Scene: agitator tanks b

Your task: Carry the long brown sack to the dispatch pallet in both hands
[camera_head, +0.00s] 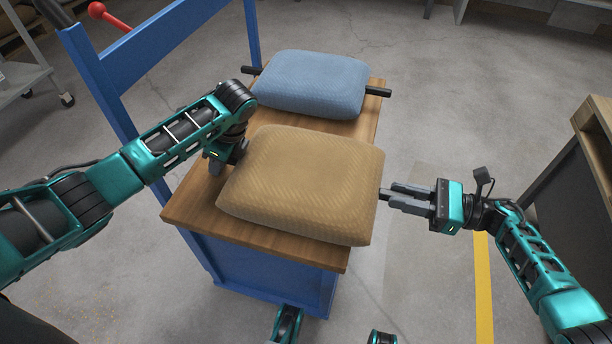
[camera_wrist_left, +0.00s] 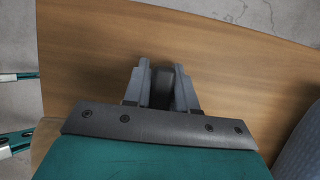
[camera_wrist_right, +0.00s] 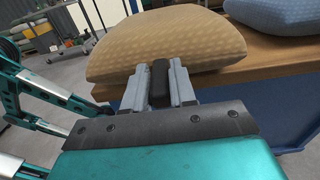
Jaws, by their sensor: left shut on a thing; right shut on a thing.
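The long brown sack (camera_head: 305,180) lies on the near part of a wooden-topped blue cart (camera_head: 200,217). It also shows in the right wrist view (camera_wrist_right: 190,45). My left gripper (camera_head: 238,160) is at the sack's left end, shut on a dark handle that shows between its fingers in the left wrist view (camera_wrist_left: 161,85). My right gripper (camera_head: 390,194) is shut on the dark handle at the sack's right end, also seen in the right wrist view (camera_wrist_right: 160,80). I cannot pick out the dispatch pallet with certainty.
A blue sack (camera_head: 312,84) with dark end handles lies behind the brown one on the cart. The cart's blue push frame (camera_head: 150,45) rises at the left. A dark box with a wooden rim (camera_head: 590,150) stands at the right. Grey floor with a yellow line (camera_head: 483,285) lies between.

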